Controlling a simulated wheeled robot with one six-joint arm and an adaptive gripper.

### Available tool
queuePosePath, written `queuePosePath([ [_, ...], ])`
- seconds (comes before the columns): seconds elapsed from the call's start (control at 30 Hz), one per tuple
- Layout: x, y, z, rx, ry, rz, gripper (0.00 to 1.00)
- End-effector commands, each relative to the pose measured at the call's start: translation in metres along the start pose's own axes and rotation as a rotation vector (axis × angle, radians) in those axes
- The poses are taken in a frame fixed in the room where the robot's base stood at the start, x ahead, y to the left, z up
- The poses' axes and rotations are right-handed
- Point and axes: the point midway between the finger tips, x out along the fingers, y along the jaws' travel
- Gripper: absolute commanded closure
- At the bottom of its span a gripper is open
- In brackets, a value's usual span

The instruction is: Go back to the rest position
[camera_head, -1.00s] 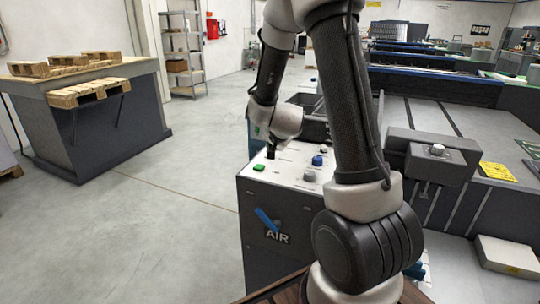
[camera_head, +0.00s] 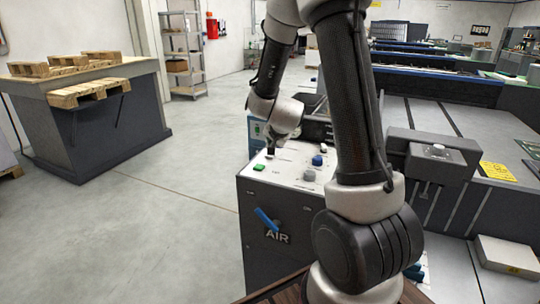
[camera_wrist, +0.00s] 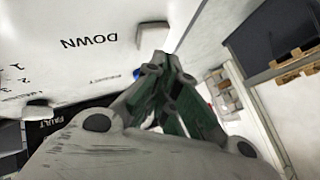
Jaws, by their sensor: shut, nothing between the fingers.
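My gripper (camera_head: 270,151) is above the white top panel of the AIR unit (camera_head: 282,172), near its back left part. The wrist view shows its two fingers (camera_wrist: 165,72) closed together, with nothing held between them. The panel (camera_wrist: 75,25) fills the upper left of that view, with the printed word DOWN upside down. My arm is bent, with the forearm reaching down to the panel. Whether the fingertips touch the panel is hard to tell.
The panel carries a green button (camera_head: 259,167), a blue knob (camera_head: 317,160) and a grey knob (camera_head: 309,175). A grey machine block (camera_head: 432,160) stands right of my arm. Open floor (camera_head: 170,225) lies left, beside a pallet table (camera_head: 110,130).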

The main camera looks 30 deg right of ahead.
Motion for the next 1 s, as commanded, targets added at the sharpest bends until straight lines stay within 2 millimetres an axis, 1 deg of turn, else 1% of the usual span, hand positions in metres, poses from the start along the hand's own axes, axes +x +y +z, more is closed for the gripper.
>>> queuePosePath([
  [0.53,-0.002,-0.001,-0.001,0.000,0.000,-0.001,1.00],
  [0.6,-0.006,-0.004,-0.001,-0.010,-0.007,-0.007,1.00],
  [0.67,-0.016,-0.009,0.000,-0.033,-0.026,-0.019,1.00],
  [0.77,-0.052,-0.023,0.005,-0.115,-0.088,-0.054,1.00],
  [0.8,-0.071,-0.028,0.008,-0.164,-0.122,-0.070,1.00],
  [0.87,-0.105,-0.032,0.015,-0.250,-0.176,-0.092,1.00],
  [0.9,-0.128,-0.032,0.020,-0.313,-0.212,-0.102,1.00],
  [0.93,-0.145,-0.030,0.024,-0.360,-0.235,-0.109,1.00],
  [0.97,-0.162,-0.027,0.028,-0.409,-0.259,-0.113,1.00],
  [1.0,-0.184,-0.022,0.032,-0.472,-0.287,-0.116,1.00],
])
